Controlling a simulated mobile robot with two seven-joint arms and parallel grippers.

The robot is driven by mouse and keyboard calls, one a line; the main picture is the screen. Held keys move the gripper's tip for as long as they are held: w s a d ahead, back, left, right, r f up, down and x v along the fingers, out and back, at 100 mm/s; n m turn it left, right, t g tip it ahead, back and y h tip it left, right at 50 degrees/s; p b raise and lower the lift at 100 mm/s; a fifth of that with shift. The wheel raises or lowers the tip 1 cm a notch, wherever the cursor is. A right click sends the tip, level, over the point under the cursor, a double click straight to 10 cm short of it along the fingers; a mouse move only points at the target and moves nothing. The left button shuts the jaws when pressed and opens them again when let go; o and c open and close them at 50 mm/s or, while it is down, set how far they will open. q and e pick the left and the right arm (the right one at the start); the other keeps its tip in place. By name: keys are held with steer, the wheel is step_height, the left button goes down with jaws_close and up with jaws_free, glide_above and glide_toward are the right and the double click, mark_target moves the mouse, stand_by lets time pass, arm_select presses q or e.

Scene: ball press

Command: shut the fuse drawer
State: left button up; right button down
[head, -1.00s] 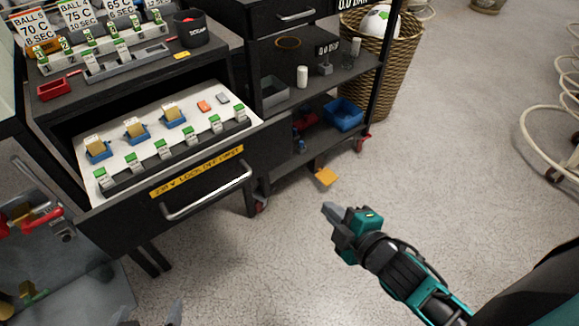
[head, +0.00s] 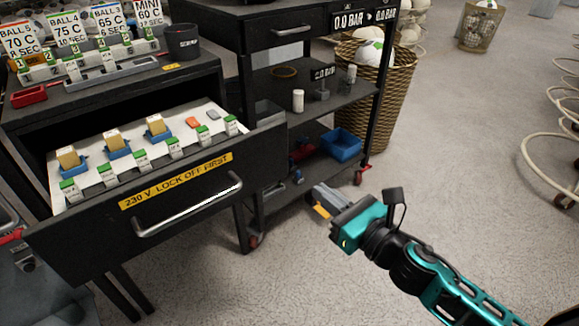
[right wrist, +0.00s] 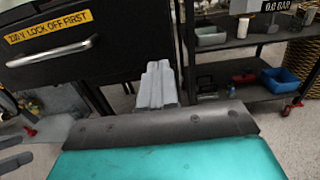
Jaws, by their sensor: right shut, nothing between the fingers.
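The fuse drawer (head: 85,238) stands pulled out of the black cabinet on the left of the head view. Its front has a silver bar handle (head: 190,208) and a yellow "230 V LOCK OFF FIRST" label (head: 175,181). Inside, a white panel carries blue-based fuse blocks (head: 117,145) and a row of green-topped holders (head: 141,160). My right gripper (head: 320,194) is shut and empty, right of the drawer front and apart from it. The right wrist view shows its fingers (right wrist: 158,85) together, right of the handle (right wrist: 52,51).
A black shelf cart (head: 330,105) stands right of the cabinet, with a blue bin (head: 341,145) on its lower shelf. A wicker basket (head: 378,100) is behind it. Open floor (head: 450,180) lies to the right. Grey shapes at the right wrist view's left edge are unclear.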

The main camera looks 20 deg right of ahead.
glide_toward(280, 159)
steer(key=x, duration=0.5)
arm_select(q)
steer(key=shift+s+f, duration=0.25)
steer(key=shift+f, duration=0.15)
arm_select(e)
steer(key=shift+x, duration=0.9)
steer(key=shift+w, duration=0.15)
